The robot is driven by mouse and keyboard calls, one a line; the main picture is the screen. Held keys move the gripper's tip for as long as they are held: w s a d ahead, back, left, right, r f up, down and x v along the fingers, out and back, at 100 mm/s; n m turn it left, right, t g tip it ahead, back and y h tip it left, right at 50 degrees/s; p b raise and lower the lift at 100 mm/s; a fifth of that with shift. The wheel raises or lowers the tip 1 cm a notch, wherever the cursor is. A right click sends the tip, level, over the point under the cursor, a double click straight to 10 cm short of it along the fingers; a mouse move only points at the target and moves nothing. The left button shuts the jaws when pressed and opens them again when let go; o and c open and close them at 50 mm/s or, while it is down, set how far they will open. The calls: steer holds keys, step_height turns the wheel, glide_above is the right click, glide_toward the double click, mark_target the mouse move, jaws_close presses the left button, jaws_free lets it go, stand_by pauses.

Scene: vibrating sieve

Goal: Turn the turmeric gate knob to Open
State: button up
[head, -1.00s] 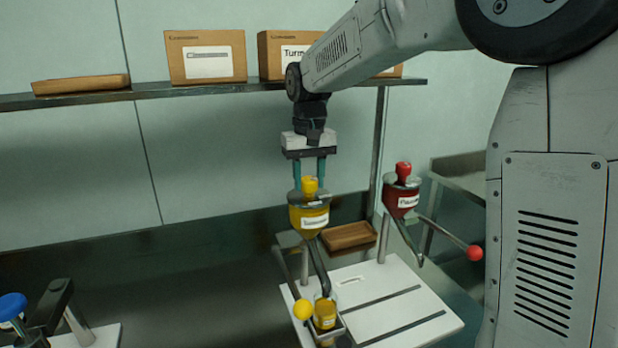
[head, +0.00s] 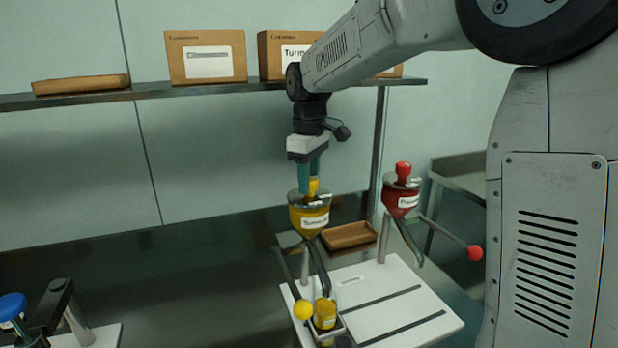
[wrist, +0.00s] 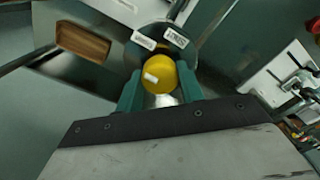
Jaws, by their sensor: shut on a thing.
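The yellow turmeric hopper (head: 310,220) stands on a post above the white board. Its yellow gate knob (head: 314,186) is on top of the hopper lid. In the wrist view the round yellow knob (wrist: 160,76) carries a small white mark, and two white labels (wrist: 160,38) lie on the lid beyond it; their text is too small to read surely. My gripper (head: 310,182) comes down from above and is shut on the knob, with a green finger on either side of it (wrist: 160,92). The fingers partly hide the knob in the head view.
A red hopper (head: 401,200) with a red-ended lever stands close on the right. A yellow-ball lever (head: 303,309) and a yellow container (head: 325,313) are below the turmeric hopper. A wooden tray (head: 350,236) lies behind. A shelf (head: 200,88) with boxes runs above.

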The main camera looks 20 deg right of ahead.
steer(key=shift+n, duration=0.3)
steer(key=o, duration=1)
step_height(320, 180, up, 8)
steer(key=shift+f, duration=0.1)
stand_by(0.4)
